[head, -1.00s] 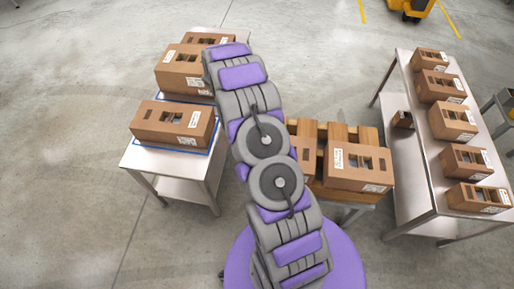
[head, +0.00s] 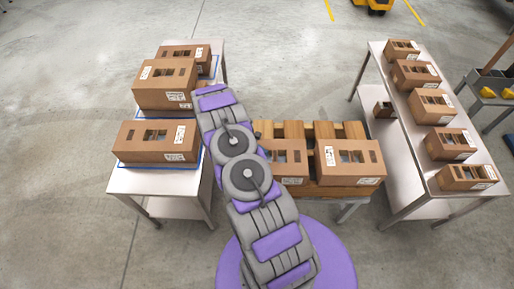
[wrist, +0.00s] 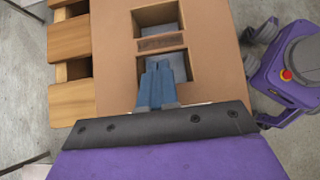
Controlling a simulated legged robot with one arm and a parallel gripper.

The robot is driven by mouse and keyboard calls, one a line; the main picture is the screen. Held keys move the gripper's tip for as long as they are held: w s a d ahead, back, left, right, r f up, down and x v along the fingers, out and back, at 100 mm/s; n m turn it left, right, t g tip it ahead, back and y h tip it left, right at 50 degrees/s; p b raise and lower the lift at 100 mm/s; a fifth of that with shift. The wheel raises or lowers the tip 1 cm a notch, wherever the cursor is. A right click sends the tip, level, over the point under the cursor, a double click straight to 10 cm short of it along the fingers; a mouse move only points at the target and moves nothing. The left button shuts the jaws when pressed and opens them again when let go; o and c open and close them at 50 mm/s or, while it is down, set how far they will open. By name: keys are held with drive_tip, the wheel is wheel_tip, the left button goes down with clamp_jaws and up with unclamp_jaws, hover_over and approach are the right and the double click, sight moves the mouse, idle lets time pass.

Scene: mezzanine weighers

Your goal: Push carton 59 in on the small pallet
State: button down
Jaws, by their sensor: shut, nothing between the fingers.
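The small pallet (head: 295,129) is brown wood and stands in the middle of the head view. A left carton (head: 291,171) and a right carton (head: 352,174) sit side by side on its near part. No number is readable, so I cannot tell which is carton 59. Pallet slats show beside that carton.
A left table (head: 150,183) holds several cartons on blue-edged mats. A long right table (head: 413,178) carries a row of several cartons. Bare floor lies between the tables behind the pallet. My purple base shows in both views.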

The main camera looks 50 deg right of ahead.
sight(276, 157)
drive_tip(key=shift+s+a+f, duration=0.45)
drive_tip(key=shift+s+a, duration=0.15)
drive_tip(key=shift+s, duration=0.05)
drive_tip(key=shift+d+f, duration=0.2)
drive_tip(key=shift+d, duration=0.35)
drive_tip(key=shift+d+f, duration=0.15)
drive_tip(key=shift+d, duration=0.4)
drive_tip(key=s, duration=0.1)
drive_tip(key=s+d+p, duration=0.1)
drive_tip(key=s, duration=0.1)
drive_tip(key=shift+s+d+r+p, duration=0.15)
drive_tip(key=shift+r+p, duration=0.1)
drive_tip(key=shift+p, duration=0.1)
drive_tip(key=shift+s+d, duration=0.2)
drive_tip(key=shift+s, duration=0.1)
drive_tip(key=shift+d+f, duration=0.2)
drive_tip(key=shift+d, duration=0.2)
drive_tip(key=p+v, duration=0.2)
drive_tip(key=v, duration=0.7)
drive_tip(key=shift+d, duration=0.15)
drive_tip(key=shift+w+a+r, duration=0.3)
drive_tip(key=shift+a+r, duration=0.1)
